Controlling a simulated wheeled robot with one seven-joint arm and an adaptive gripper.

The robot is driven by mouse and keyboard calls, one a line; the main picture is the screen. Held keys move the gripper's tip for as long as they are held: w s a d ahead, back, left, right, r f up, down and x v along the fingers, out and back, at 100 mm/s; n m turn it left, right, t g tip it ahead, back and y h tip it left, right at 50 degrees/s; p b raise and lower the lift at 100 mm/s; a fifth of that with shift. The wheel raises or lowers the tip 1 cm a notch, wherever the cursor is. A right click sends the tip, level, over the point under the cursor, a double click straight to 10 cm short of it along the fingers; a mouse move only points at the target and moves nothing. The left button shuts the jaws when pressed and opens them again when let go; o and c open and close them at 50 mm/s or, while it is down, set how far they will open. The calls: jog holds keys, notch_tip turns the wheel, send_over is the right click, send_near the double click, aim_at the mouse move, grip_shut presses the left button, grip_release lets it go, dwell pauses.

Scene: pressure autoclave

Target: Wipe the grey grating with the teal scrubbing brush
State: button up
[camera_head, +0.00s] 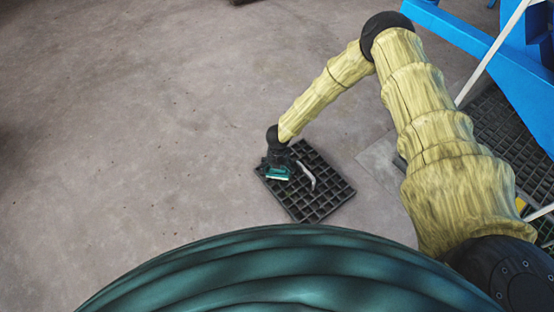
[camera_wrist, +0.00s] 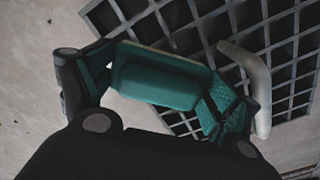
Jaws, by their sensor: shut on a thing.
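The dark grey grating (camera_head: 318,197) lies flat on the concrete floor in the head view, and its square cells fill much of the wrist view (camera_wrist: 187,38). My gripper (camera_head: 279,170) is over the grating's upper left part. In the wrist view my gripper (camera_wrist: 160,90) is shut on the teal scrubbing brush (camera_wrist: 158,80), which lies across between its two fingers. The brush also shows as a small teal patch in the head view (camera_head: 279,174). Whether the brush touches the grating cannot be told. Its underside is hidden.
A pale curved piece (camera_head: 307,175) shows over the grating beside my gripper, also in the wrist view (camera_wrist: 252,80). Blue framework (camera_head: 480,40) with white rails and more dark floor grating (camera_head: 505,130) stand at the right. The concrete floor at left is clear.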

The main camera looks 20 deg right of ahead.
jog(key=shift+a+r+p, duration=0.1)
jog(key=shift+r+p, duration=1.95)
jog(key=shift+r, duration=0.75)
